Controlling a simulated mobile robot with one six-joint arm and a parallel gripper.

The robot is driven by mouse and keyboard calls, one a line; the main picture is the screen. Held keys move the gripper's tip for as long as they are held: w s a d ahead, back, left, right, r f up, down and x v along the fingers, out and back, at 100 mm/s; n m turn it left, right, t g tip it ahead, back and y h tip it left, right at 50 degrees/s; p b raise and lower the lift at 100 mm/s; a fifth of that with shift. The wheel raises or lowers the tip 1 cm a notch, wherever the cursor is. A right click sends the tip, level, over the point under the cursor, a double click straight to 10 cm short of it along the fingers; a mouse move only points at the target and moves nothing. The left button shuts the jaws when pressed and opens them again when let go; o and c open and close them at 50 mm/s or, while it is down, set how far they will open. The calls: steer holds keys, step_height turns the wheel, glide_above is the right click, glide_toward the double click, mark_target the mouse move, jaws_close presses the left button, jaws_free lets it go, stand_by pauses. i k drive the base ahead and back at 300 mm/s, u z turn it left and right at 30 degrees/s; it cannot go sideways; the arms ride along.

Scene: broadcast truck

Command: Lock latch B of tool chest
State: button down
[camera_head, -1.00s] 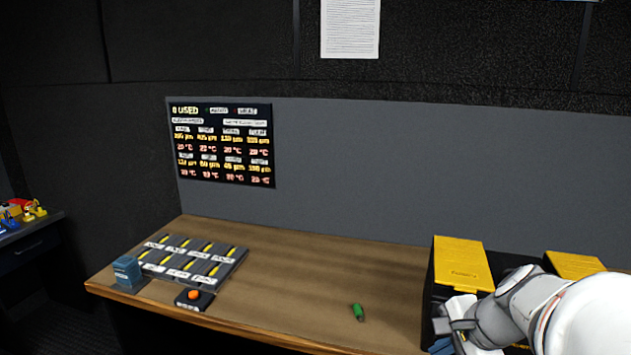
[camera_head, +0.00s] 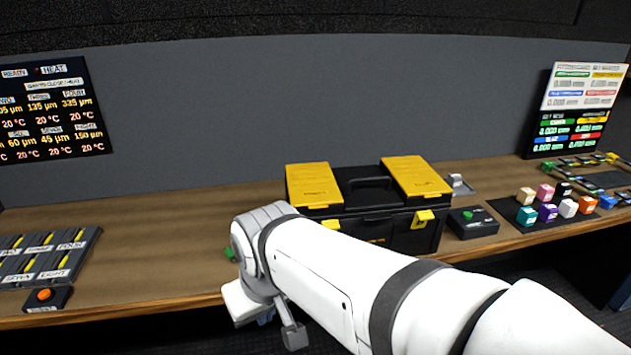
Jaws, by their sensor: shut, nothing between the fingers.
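The tool chest (camera_head: 385,229) is black with two yellow lid panels and a dark carry handle. It stands on the wooden bench, its lid down. A yellow latch (camera_head: 423,218) shows on the right of its front face. Another yellow latch (camera_head: 331,224) shows at the left, partly hidden by my white arm. I cannot read which one is latch B. My gripper (camera_head: 278,328) is shut and empty, in front of the bench edge, left of and below the chest. My arm crosses in front of the chest's lower front.
A dark box with a green button (camera_head: 468,217) sits right of the chest. Several coloured cubes (camera_head: 560,203) stand further right. A slotted tray (camera_head: 45,257) and an orange-button box (camera_head: 44,296) are at the left. The bench (camera_head: 165,235) is mostly clear between tray and chest.

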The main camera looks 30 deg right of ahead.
mark_target(421, 218)
steer(key=u, duration=0.05)
steer(key=k, duration=1)
steer(key=z, duration=0.95)
steer(key=i, duration=0.45)
steer(key=u, duration=0.1)
